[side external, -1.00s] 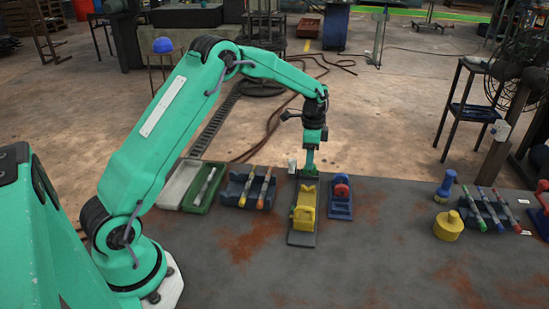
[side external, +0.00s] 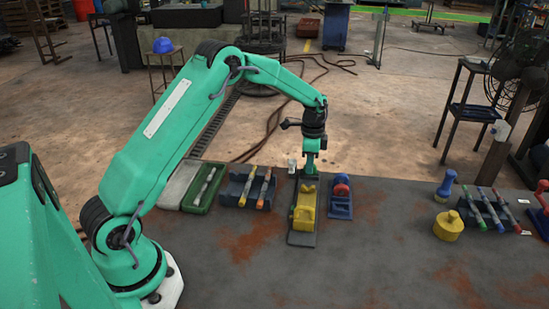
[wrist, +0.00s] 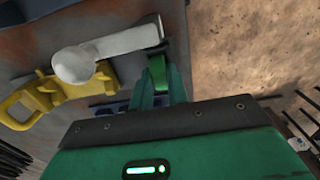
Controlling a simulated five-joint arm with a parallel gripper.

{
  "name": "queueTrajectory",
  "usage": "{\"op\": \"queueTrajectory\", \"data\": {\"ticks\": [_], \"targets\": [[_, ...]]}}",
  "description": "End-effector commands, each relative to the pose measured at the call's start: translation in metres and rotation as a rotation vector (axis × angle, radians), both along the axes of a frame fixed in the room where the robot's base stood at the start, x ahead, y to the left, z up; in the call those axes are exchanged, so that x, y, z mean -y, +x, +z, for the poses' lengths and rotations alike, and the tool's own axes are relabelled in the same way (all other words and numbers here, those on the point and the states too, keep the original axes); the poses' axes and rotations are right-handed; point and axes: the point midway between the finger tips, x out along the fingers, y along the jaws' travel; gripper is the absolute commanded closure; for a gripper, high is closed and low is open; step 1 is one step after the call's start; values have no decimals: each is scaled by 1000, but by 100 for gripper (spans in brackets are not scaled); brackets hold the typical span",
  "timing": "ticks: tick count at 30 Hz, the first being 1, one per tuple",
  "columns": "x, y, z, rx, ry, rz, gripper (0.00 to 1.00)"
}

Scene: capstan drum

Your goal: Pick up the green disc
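A bright green curved piece, which looks like the green disc (wrist: 157,73) seen nearly edge-on, sits between the two darker green fingers of my gripper (wrist: 160,85) in the wrist view. The fingers appear to close on it from both sides. In the side view my gripper (side external: 310,166) points down over the far end of the grey plate with the yellow block (side external: 304,212). The disc cannot be told apart from my green fingers there.
A pale rounded knob with a bar (wrist: 76,65) lies close to my fingers. A blue holder with a red part (side external: 341,191) stands to the right; a rack with orange-tipped rods (side external: 247,187) and green tray (side external: 203,190) stand left. The front table is clear.

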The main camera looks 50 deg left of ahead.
Motion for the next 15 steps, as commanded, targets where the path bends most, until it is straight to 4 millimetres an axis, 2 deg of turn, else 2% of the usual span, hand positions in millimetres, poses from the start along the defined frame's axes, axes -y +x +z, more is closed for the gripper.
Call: {"op": "queueTrajectory", "data": {"ticks": [15], "targets": [[0, 1, 7, 3, 0, 0, 100]]}}
